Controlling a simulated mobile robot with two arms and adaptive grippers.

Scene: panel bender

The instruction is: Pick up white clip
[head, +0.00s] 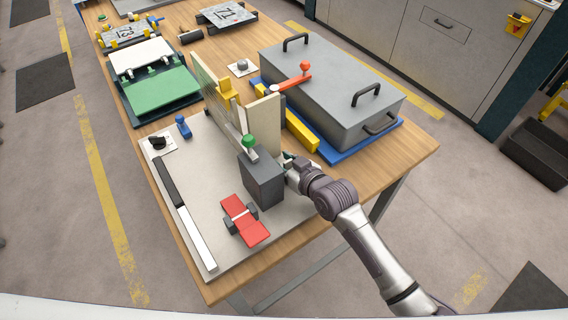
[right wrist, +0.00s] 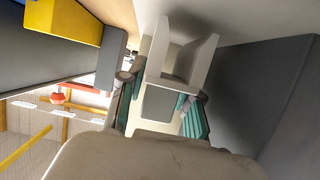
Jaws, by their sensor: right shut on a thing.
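The white clip (right wrist: 158,102) is a pale, U-shaped piece with two upright prongs in the right wrist view. My right gripper (right wrist: 160,110) is shut on it, with teal finger pads on both sides of it. In the head view my right gripper (head: 289,163) is low beside the dark grey block (head: 262,178), on its right side. I cannot make out the clip clearly in the head view. My left gripper is not in view.
A large grey case (head: 330,88) with black handles lies on a blue base just behind the gripper. A red piece (head: 245,220) lies on the light board (head: 171,199).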

